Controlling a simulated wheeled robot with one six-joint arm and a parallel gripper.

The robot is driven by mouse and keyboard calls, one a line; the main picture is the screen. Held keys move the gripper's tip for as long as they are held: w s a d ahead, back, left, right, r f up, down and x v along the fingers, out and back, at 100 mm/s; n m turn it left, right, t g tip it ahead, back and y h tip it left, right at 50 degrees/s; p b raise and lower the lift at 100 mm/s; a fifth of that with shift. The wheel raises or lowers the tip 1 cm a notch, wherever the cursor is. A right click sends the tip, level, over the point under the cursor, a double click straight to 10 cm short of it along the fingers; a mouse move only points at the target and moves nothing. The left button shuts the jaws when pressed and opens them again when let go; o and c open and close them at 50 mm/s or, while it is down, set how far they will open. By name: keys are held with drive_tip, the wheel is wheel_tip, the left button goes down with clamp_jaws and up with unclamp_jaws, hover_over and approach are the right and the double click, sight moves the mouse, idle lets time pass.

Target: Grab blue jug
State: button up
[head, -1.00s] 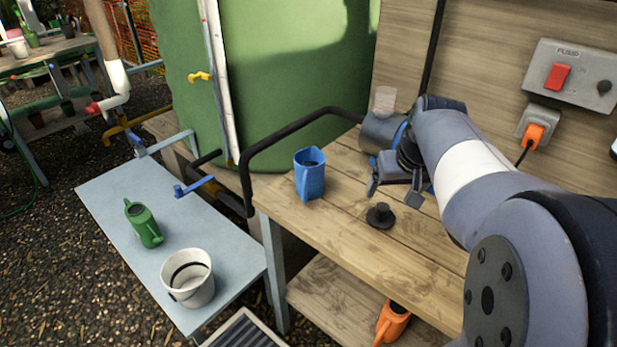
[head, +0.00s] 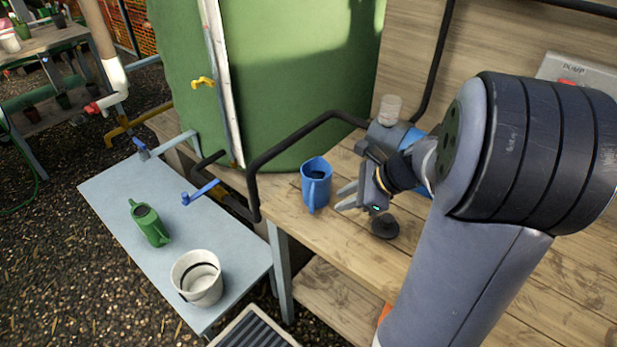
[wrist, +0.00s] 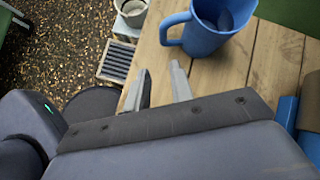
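The blue jug (head: 315,186) stands upright near the left end of the wooden bench, with its handle facing the viewer in the head view. In the wrist view the jug (wrist: 208,32) is at the top, its handle pointing left. My gripper (head: 345,197) is just right of the jug, its fingers pointing left toward it. In the wrist view my gripper (wrist: 160,88) has its two fingers apart with bare bench between them. It is open and empty, and the jug lies beyond the fingertips, apart from them.
A black knob-like object (head: 385,226) stands on the bench close to my gripper. A black pipe (head: 285,150) bends behind the jug. A pump with a clear cup (head: 390,109) is behind my wrist. A grey table (head: 120,205) at left holds a green watering can (head: 149,225) and white bucket (head: 197,277).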

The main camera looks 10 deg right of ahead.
sight(312, 210)
drive_tip(key=w+a+f+m, duration=0.1)
drive_tip(key=w+a+f, duration=0.2)
drive_tip(key=a+f, duration=0.1)
drive_tip(key=f, duration=0.1)
drive_tip(key=w+a+f+m, duration=0.1)
drive_tip(key=w+a+f, duration=0.1)
drive_tip(key=shift+w+a+f+m+y+b, duration=0.25)
drive_tip(key=shift+w+m+y+b, duration=0.05)
drive_tip(key=shift+w+b, duration=0.1)
drive_tip(key=shift+s, duration=0.1)
clamp_jaws()
idle(0.4)
